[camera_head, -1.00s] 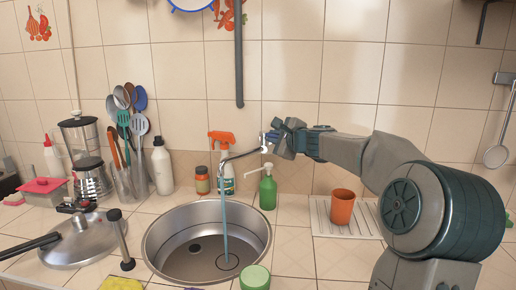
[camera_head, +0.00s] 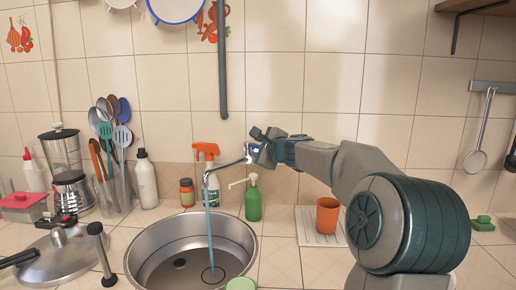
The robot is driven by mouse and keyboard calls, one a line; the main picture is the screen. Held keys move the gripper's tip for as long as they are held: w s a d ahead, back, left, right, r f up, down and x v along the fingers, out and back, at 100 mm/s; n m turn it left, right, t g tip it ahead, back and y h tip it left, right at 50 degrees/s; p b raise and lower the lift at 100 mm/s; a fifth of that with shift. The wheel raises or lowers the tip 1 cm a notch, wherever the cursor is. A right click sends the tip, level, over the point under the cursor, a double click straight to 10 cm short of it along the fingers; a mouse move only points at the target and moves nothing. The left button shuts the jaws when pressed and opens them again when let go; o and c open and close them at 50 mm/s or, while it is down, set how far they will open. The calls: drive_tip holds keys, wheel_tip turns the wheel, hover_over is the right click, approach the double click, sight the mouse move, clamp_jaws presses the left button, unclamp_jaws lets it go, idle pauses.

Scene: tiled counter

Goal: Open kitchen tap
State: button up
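The kitchen tap (camera_head: 232,163) is on the tiled wall, its thin curved spout reaching left over the round metal sink (camera_head: 140,262). A blue stream of water (camera_head: 208,222) runs from the spout down into the basin. My gripper (camera_head: 256,147) is at the tap body, at the right end of the spout. My fingers and wrist hide most of the tap body and its handle. I cannot tell whether the fingers are closed on the handle.
A spray bottle with an orange head (camera_head: 207,165) and a green soap dispenser (camera_head: 253,200) stand behind the sink. An orange cup (camera_head: 328,215) stands on a white rack (camera_head: 304,228) at the right. Utensils (camera_head: 112,140) and a pot lid (camera_head: 62,262) are at the left.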

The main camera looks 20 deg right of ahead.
drive_tip(key=shift+s+d, duration=0.1)
drive_tip(key=shift+s, duration=0.25)
drive_tip(key=a+b+v, duration=0.1)
drive_tip(key=b+v, duration=0.1)
drive_tip(key=v, duration=1.1)
drive_tip(key=shift+d+b, duration=0.3)
drive_tip(key=shift+d, duration=0.1)
drive_tip(key=shift+r, duration=0.15)
drive_tip(key=s+a+f+n+g+y+p, duration=0.1)
drive_tip(key=s+a+f+n+g+p, duration=0.15)
drive_tip(key=a+f+n, duration=0.4)
drive_tip(key=s+a+f+n+g+y+p, duration=0.1)
drive_tip(key=s+a+f+n+g+p, duration=0.2)
drive_tip(key=a, duration=0.6)
drive_tip(key=s+a+f+n+g+h+p, duration=0.1)
drive_tip(key=s+a+f+n+g+p, duration=0.1)
drive_tip(key=s+n, duration=0.5)
drive_tip(key=s+a+f+n+g+h+p, duration=0.2)
drive_tip(key=s+f+n+g, duration=0.3)
drive_tip(key=s, duration=0.7)
wheel_tip(320, 180, down, 2)
drive_tip(key=shift+s+a+f+n, duration=0.2)
drive_tip(key=shift+a+n, duration=0.1)
drive_tip(key=shift+n, duration=0.55)
